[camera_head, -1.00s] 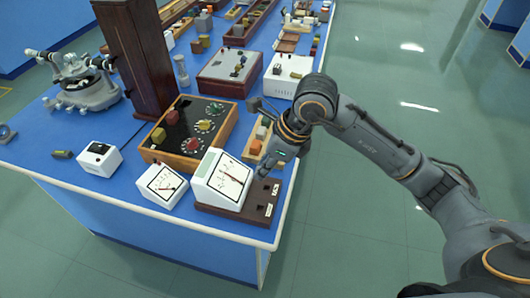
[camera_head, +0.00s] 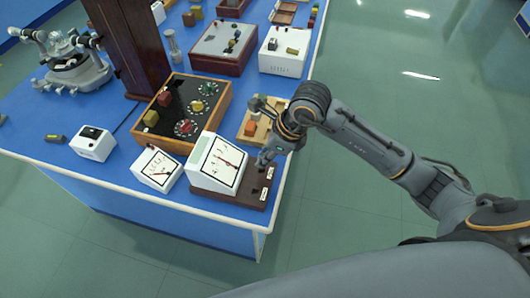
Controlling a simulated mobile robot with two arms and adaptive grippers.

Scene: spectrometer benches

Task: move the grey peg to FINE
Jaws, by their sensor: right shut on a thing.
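The dark brown base board (camera_head: 228,194) lies at the near right corner of the blue bench, with a white dial meter (camera_head: 216,163) on its left part. Two small white labels sit on its right part, an upper one (camera_head: 269,173) and a lower one (camera_head: 263,194); their lettering is too small to read. My right gripper (camera_head: 265,157) points down at the upper end of this board, just right of the meter. It is shut on a small grey thing, apparently the grey peg, mostly hidden by the fingers. I cannot tell whether the peg sits in a hole. My left gripper is not in view.
A wooden-framed panel (camera_head: 150,140) with dials stands left of the gripper. A wooden tray with an orange block (camera_head: 250,128) is close behind it. A smaller meter (camera_head: 157,167) and a white box (camera_head: 93,142) stand left. The floor right of the bench is clear.

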